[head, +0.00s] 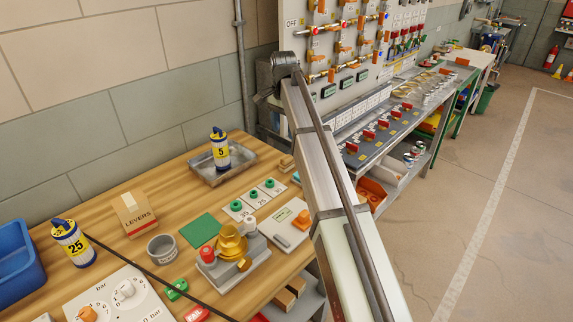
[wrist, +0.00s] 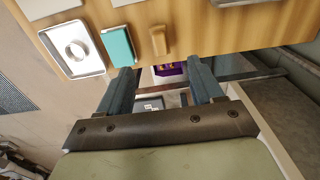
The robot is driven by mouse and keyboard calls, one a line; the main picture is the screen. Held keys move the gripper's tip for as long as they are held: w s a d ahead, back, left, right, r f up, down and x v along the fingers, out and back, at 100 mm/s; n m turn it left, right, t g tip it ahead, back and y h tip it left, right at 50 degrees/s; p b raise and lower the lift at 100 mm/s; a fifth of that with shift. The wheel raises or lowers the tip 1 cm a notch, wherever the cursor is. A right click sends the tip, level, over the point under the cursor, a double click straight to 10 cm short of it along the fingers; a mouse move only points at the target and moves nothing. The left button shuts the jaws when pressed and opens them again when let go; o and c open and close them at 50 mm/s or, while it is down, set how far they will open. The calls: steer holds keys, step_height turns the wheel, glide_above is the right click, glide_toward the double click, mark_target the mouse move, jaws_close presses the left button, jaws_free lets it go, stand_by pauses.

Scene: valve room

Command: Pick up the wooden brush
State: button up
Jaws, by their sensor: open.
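A small tan wooden piece (wrist: 158,40), which looks like the wooden brush, lies on the wooden table near its edge in the wrist view. A small brown wooden piece (head: 287,163) also shows in the head view, partly beside my arm; I cannot tell whether it is the same one. My gripper (wrist: 161,68) is open and empty, its two dark fingers apart. The wooden piece lies just beyond the fingertips, roughly in line with the gap. No bristles can be made out. In the head view my arm hides part of the table and the fingers cannot be made out.
A teal block (wrist: 118,45) lies left of the wooden piece, beside a light tray with a ring shape (wrist: 75,47). In the head view, a metal tray (head: 242,170) holds a yellow canister (head: 220,150). Valve panels line the wall (head: 350,40).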

mark_target(286, 157)
step_height(286, 157, down, 8)
steer(key=shift+r, duration=0.1)
steer(key=shift+w+d+f, duration=0.15)
steer(key=shift+d+f, duration=0.05)
steer(key=shift+f, duration=1.15)
steer(key=shift+w+d+f, duration=0.1)
steer(key=shift+d+f, duration=0.1)
steer(key=shift+f, duration=1.15)
steer(key=c, duration=1.1)
steer(key=shift+c, duration=0.2)
steer(key=shift+r, duration=0.15)
